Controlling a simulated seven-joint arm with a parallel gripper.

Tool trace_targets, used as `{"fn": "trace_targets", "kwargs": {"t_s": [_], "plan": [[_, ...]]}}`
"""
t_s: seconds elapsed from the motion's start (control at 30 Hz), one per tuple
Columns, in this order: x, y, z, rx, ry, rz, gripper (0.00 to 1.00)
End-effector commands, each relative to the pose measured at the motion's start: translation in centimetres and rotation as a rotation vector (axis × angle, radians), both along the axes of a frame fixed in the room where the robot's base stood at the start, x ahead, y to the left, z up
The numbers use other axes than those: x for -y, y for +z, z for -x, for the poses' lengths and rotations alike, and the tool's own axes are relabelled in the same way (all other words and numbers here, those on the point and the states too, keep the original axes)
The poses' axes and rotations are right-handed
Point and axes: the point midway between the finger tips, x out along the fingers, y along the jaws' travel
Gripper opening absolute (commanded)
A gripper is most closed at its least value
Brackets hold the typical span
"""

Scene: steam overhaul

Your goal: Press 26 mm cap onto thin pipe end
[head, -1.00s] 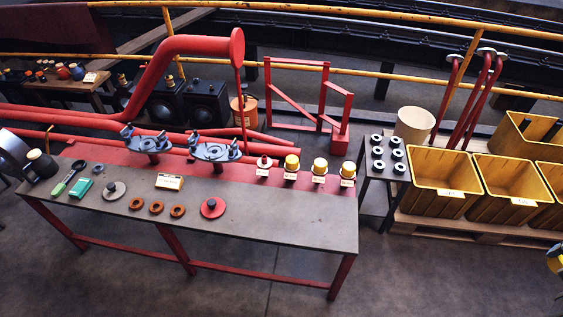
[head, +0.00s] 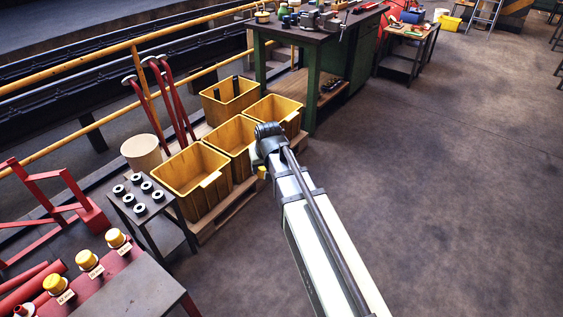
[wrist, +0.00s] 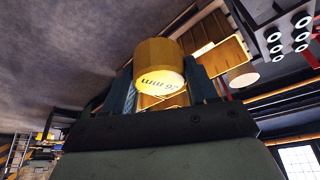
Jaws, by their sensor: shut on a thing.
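My gripper (wrist: 160,84) is shut on a yellow cap (wrist: 158,62) in the wrist view. The cap sits between the two dark fingers, its pale end face towards the camera. Upside-down print on that face includes "mm"; the number is only partly legible. In the head view my gripper (head: 261,163) is out over the floor in front of the yellow bins, with a bit of the yellow cap (head: 262,172) showing below it. I cannot pick out the thin pipe end in the current views.
Several yellow bins (head: 190,183) stand on a pallet behind my gripper. A small dark stand (head: 160,221) holds several rings. Three yellow-capped pieces with labels stand on the bench (head: 140,290) at lower left. A green workbench (head: 306,92) stands farther back. The floor (head: 440,170) at right is clear.

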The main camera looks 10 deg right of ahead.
Motion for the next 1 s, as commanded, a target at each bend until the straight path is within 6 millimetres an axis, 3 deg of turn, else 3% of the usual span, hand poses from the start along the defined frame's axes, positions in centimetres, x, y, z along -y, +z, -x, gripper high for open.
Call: {"fn": "trace_targets", "kwargs": {"t_s": [0.1,0.57,1.0], "plan": [[-4.2,-0.3,0.8,0.0,0.062,0.0,0.28],[-18.9,-1.4,4.9,0.001,0.283,-0.001,0.28],[-33.0,-2.7,10.6,0.0,0.495,0.0,0.28]]}}
